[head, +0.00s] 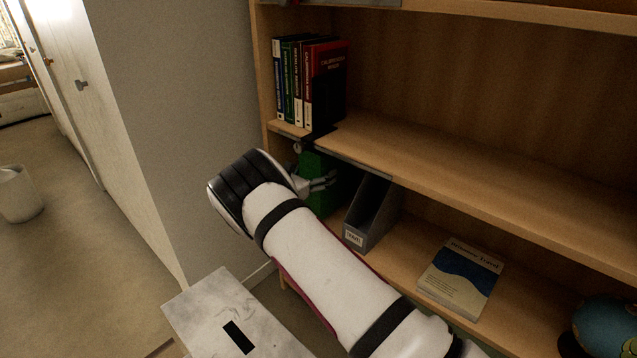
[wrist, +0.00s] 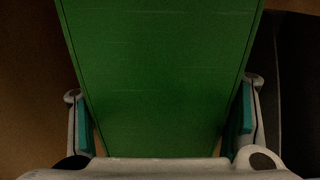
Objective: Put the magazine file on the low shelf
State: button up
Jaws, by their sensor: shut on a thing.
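A green magazine file (head: 312,166) is at the left end of the lower shelf bay, partly hidden behind my gripper (head: 320,182). In the wrist view, the green file (wrist: 160,70) fills the middle, with a finger of my gripper (wrist: 162,120) on each side. My gripper is shut on it. The low shelf (head: 405,262) runs beneath, and the file is beside the left side wall of the bookcase. I cannot tell whether the file's base touches the shelf board, because my arm hides it.
A grey magazine file (head: 372,215) stands just right of the green one. A flat book (head: 461,277) and a globe (head: 603,325) are farther right. The upper board (head: 450,175) hangs above, with upright books (head: 310,80) and a black bookend at its left.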

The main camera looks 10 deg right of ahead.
jog(key=shift+f+b, duration=0.5)
jog(key=shift+f, duration=1)
jog(key=shift+f, duration=0.2)
jog(key=o, duration=1.9)
jog(key=shift+o, duration=0.2)
jog(key=p+v, duration=0.2)
jog(key=v, duration=1)
jog(key=shift+r+p, duration=0.15)
jog(key=shift+p, duration=0.15)
jog(key=shift+s, duration=0.1)
